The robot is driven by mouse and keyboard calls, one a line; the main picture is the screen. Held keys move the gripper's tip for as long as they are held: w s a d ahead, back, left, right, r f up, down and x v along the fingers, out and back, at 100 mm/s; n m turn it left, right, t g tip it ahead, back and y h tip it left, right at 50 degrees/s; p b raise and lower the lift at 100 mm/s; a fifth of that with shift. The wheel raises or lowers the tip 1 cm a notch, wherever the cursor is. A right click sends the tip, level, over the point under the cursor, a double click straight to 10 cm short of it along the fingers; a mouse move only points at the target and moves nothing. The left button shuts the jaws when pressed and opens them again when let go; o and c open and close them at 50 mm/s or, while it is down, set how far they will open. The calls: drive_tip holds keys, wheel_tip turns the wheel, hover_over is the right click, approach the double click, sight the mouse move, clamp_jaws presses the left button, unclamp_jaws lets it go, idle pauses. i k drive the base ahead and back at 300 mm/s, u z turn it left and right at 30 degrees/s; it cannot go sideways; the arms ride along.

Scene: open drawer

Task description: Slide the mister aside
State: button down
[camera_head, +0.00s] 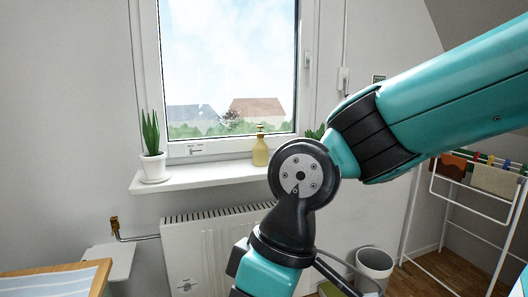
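The mister (260,148), a yellowish bottle with a pump top, stands upright on the white windowsill (205,177) in front of the window. My teal and black arm crosses the right half of the head view. The arm runs down past the bottom edge, so my gripper is not visible.
A potted plant (152,150) stands at the sill's left end; another plant (316,132) is partly hidden behind my arm. A radiator (205,240) is below the sill. A bin (374,266) and drying rack (450,200) are right. The sill between left plant and mister is clear.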

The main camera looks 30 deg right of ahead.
sight(260, 150)
drive_tip(key=z, duration=0.6)
drive_tip(key=i, duration=0.65)
drive_tip(key=z, duration=0.45)
drive_tip(key=i, duration=0.75)
drive_tip(key=u, duration=0.95)
drive_tip(key=i, duration=0.6)
drive_tip(key=u, duration=0.7)
